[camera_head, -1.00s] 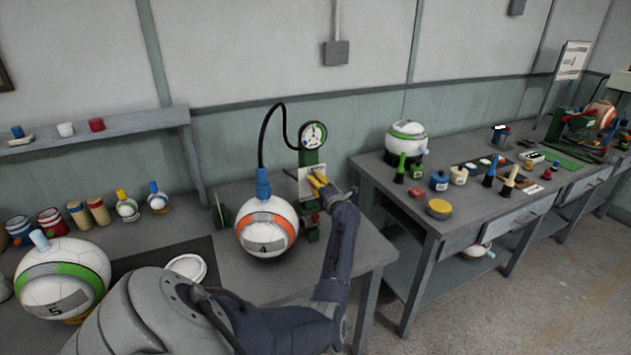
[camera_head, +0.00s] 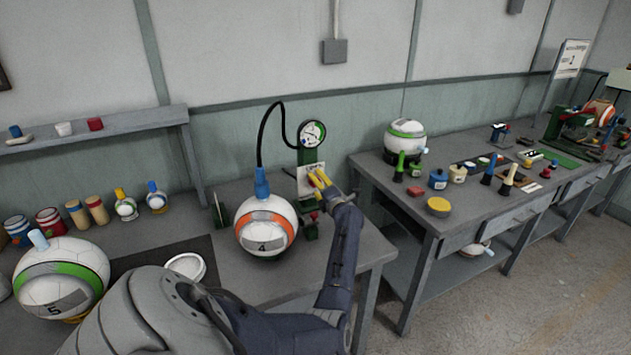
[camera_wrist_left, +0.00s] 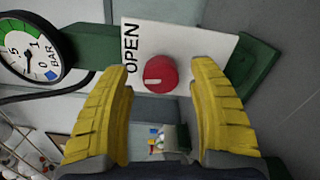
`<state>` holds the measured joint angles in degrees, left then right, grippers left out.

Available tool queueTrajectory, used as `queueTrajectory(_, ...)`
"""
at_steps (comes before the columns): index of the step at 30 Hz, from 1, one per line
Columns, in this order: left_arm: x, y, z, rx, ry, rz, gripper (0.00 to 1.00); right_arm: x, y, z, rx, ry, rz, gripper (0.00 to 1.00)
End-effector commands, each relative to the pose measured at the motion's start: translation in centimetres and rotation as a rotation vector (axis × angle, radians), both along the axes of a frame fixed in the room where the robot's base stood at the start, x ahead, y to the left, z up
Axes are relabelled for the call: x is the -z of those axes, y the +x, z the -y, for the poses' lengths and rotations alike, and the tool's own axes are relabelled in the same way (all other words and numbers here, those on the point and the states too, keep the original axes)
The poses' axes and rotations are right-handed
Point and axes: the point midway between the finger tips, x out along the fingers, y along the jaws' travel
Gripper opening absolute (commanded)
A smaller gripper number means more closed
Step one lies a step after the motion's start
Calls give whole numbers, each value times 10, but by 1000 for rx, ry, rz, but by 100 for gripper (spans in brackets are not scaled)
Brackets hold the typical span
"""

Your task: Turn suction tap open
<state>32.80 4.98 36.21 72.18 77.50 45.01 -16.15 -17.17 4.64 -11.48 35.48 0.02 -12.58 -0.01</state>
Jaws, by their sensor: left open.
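The suction tap is a round red knob (camera_wrist_left: 160,73) with a pale mark, on a white plate (camera_wrist_left: 187,42) lettered "OPEN" in the left wrist view. The plate also shows on the green stand in the head view (camera_head: 309,180). My left gripper (camera_wrist_left: 165,85) has yellow fingers, spread open on either side of the knob; I cannot tell whether they touch it. In the head view its fingers (camera_head: 319,178) are in front of the plate and hide the knob. My right gripper is not in view.
A gauge (camera_head: 312,134) tops the green stand. A black hose runs from it to a blue fitting (camera_head: 261,184) on ball 4 (camera_head: 264,228), close left of my arm. Ball 5 (camera_head: 62,275) and a white dish (camera_head: 187,268) are further left.

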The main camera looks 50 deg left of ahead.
Motion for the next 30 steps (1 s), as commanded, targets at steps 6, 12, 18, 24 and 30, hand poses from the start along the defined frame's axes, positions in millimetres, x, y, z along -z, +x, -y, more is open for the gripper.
queueTrajectory(6,1,-11,39,1,-2,1,60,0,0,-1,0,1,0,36)
queueTrajectory(12,0,-19,69,2,-1,1,60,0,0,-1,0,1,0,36)
queueTrajectory(18,0,-24,87,1,1,-1,60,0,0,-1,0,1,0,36)
queueTrajectory(24,0,-26,94,1,1,0,60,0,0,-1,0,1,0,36)
queueTrajectory(30,0,-27,95,1,1,0,60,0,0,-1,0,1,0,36)
